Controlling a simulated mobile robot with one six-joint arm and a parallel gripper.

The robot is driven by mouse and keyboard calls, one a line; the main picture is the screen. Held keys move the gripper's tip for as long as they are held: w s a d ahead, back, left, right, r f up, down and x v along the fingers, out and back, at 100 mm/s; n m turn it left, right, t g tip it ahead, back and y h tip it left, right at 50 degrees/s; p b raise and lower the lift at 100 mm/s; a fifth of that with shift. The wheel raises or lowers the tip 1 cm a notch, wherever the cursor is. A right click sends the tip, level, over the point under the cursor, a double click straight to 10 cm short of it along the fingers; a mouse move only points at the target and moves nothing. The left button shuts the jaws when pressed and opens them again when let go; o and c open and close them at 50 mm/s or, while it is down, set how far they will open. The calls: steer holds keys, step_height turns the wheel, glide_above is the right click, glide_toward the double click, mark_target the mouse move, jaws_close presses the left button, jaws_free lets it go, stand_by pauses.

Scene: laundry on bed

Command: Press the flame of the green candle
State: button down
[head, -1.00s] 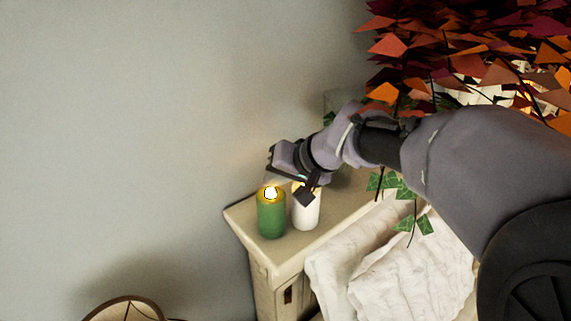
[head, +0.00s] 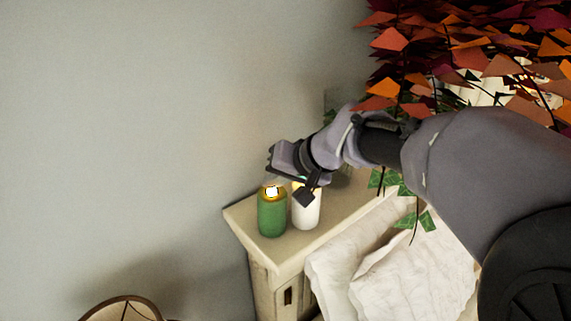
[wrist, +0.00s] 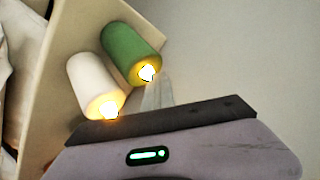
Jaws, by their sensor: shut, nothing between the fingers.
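The green candle (head: 271,216) stands upright at the near left corner of a cream shelf top (head: 334,220). Its flame (head: 271,191) is lit. It also shows in the wrist view as a green candle (wrist: 128,50) with a bright flame (wrist: 147,73). A lit white candle (head: 306,210) stands close on its right, its top partly hidden by my gripper. My gripper (head: 278,180) is shut and empty, above and just behind the candles in the head view. In the wrist view, the pale see-through fingertips (wrist: 158,92) lie just beside the green candle's flame; I cannot tell whether they touch.
White folded cloth (head: 395,265) lies to the right of the shelf. A plant with orange and red leaves (head: 480,60) and trailing green leaves (head: 404,190) crowds my arm at upper right. A round rimmed object (head: 125,308) is at lower left. The wall side at left is clear.

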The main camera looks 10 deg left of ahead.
mark_target(275, 193)
steer(key=shift+w+d+r, duration=0.15)
steer(key=shift+r, duration=0.05)
step_height(275, 193, up, 6)
steer(key=p, duration=0.4)
steer(key=s+d+f+m+h+b, duration=0.1)
steer(key=s+d+f+b, duration=0.5)
steer(key=f, duration=0.7)
steer(key=s+d+f+m+h+b, duration=0.2)
steer(key=s+d+f+b, duration=0.5)
steer(key=s+f+b, duration=0.4)
steer(key=s+d+f+m+h+b, duration=0.2)
steer(key=s+d+f+b, duration=0.5)
steer(key=f+b, duration=0.8)
steer(key=shift+s+f+m, duration=0.45)
steer(key=shift+s+m, duration=0.15)
steer(key=shift+s, duration=0.45)
steer(key=shift+d, duration=0.1)
